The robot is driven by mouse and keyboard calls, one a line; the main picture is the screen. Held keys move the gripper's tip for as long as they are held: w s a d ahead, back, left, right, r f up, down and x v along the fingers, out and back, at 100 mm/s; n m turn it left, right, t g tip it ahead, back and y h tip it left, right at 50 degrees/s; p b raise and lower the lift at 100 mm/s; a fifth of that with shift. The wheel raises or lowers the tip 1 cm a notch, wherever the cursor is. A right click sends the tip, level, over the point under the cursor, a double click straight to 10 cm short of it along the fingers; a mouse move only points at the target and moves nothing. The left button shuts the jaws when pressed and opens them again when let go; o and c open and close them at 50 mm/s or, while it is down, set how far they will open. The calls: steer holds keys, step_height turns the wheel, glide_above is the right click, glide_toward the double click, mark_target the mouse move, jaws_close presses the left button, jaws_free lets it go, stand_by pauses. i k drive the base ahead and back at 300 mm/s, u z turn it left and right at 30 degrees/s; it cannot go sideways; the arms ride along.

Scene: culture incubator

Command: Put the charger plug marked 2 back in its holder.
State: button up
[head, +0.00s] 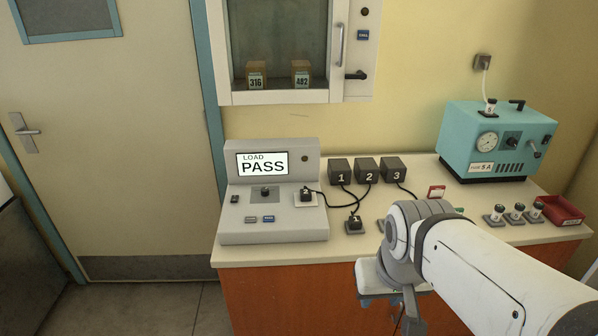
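The charger plug marked 2 (306,195) is black and sits upright on a light pad at the right of the grey tester (274,232), whose screen reads "LOAD PASS". A black cable runs from it toward the charger boxes. The plug marked 1 (355,221) stands in a small grey holder on the bench. A grey piece that looks like another holder (382,226) shows just right of it, partly hidden by my arm. My gripper (408,318) hangs below my wrist, in front of the bench front, apart from the plugs. Its fingers are mostly hidden.
Charger boxes 1 (340,171), 2 (367,169) and 3 (394,168) stand behind the holders, with loose cables in front. A teal pump (473,150), small capped items (516,212) and a red bin (562,211) are at right. A glass-fronted cabinet (285,98) hangs above.

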mark_target(305, 194)
steer(key=i, duration=0.95)
steer(key=u, duration=0.05)
